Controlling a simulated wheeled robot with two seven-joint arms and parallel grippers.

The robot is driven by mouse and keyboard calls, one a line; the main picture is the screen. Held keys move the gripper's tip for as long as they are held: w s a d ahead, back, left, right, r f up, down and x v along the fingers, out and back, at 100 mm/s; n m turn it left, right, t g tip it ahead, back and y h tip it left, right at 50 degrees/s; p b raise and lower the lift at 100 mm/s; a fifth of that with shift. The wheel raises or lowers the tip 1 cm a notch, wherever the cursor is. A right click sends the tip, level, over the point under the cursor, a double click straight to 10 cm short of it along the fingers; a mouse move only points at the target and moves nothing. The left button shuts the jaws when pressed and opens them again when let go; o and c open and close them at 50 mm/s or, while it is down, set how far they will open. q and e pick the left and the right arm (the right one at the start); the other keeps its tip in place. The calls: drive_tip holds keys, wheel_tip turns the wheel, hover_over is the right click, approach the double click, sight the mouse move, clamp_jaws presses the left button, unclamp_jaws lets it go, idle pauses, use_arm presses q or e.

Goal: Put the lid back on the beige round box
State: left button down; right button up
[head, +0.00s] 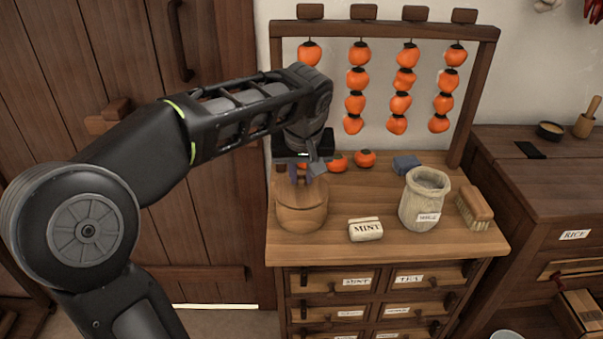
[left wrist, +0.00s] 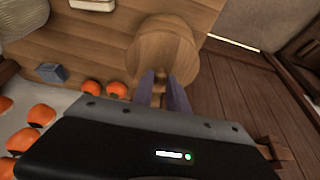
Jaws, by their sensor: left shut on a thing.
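The beige round box (head: 302,217) is a wooden tub at the front left of the cabinet top. Its wooden lid (head: 301,190) is over the box; it also shows in the left wrist view (left wrist: 163,52). My left gripper (head: 306,174) comes down from above and is shut on the lid. Its two purple-grey fingers show in the left wrist view (left wrist: 161,82). The fingers hide part of the lid's top. I cannot tell whether the lid rests on the rim or hangs just above it. My right gripper is not in view.
A soap-like block labelled MINT (head: 365,229) lies right of the box. A pale sack (head: 423,198), a brush (head: 474,206) and a blue block (head: 406,164) stand farther right. Loose orange persimmons (head: 365,158) lie behind, under a hanging rack (head: 375,29).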

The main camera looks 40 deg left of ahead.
use_arm(q)
drive_tip(key=c, duration=1.2)
unclamp_jaws()
drive_tip(key=shift+c, duration=0.2)
drive_tip(key=shift+o, duration=0.3)
drive_tip(key=o, duration=0.4)
drive_tip(key=shift+o, duration=0.2)
drive_tip(key=shift+r, duration=0.15)
drive_tip(key=shift+r+p, duration=2.65)
drive_tip(key=shift+r, duration=0.65)
